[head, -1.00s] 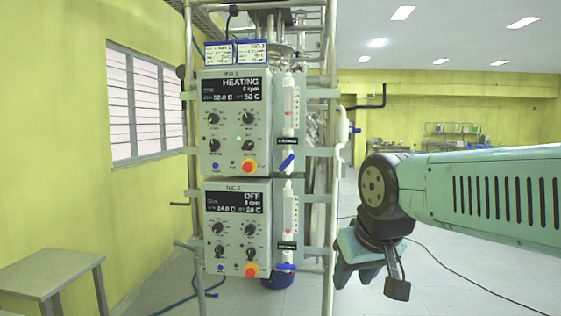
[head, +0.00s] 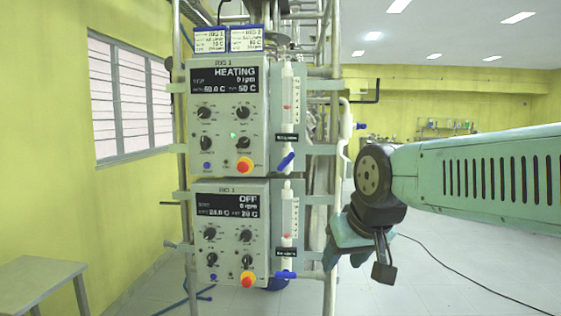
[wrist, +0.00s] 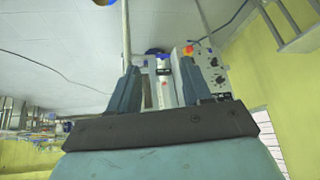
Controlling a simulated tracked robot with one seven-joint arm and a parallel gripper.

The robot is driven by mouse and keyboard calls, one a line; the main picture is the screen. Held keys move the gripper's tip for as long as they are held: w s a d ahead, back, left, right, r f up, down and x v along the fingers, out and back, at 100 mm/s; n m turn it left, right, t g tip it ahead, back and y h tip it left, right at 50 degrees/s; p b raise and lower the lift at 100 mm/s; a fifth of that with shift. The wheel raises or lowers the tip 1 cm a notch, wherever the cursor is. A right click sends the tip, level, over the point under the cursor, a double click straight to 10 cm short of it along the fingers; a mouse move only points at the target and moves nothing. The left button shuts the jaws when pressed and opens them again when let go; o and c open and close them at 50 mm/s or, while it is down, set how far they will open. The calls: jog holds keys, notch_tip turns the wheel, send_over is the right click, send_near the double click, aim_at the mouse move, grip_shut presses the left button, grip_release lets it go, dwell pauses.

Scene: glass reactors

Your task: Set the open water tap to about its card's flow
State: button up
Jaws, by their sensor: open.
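The upper control box (head: 228,115) reads HEATING; the lower box (head: 229,235) reads OFF. Beside each is a white flow tube: the upper tube (head: 287,90) and lower tube (head: 287,215) both show a red mark. The upper blue tap handle (head: 286,161) is tilted diagonally; the lower blue tap handle (head: 285,274) lies level. Two blue-edged cards, left (head: 209,40) and right (head: 246,38), stand on top; their small print is unreadable. My gripper (head: 360,262) is open and empty, right of the rack. In the wrist view a flow tube (wrist: 164,88) shows between and beyond my fingers (wrist: 162,70).
A metal rack frame (head: 331,200) and white pipe (head: 343,150) stand between the boxes and my arm. A grey table (head: 40,275) is at lower left. A hose (head: 190,300) and a black cable (head: 435,262) lie on the floor. Floor to the right is mostly clear.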

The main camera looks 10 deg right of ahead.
jog(key=w+a+r+m+t+y, duration=0.1)
jog(key=w+a+r+m+t, duration=0.2)
jog(key=w, duration=0.7)
jog(key=w+a+r+t+y, duration=0.1)
jog(key=w+a+r+t, duration=0.2)
jog(key=w, duration=0.6)
jog(key=m+t+h, duration=0.5)
jog(key=m+h, duration=0.3)
jog(key=m, duration=0.1)
send_near(289, 161)
jog(key=x, duration=1.1)
jog(key=shift+w+a+r, duration=0.15)
jog(key=shift+w, duration=0.05)
jog(key=shift+c, duration=0.2)
jog(key=c, duration=0.9)
jog(key=shift+o, duration=0.2)
jog(key=shift+m, duration=1.3)
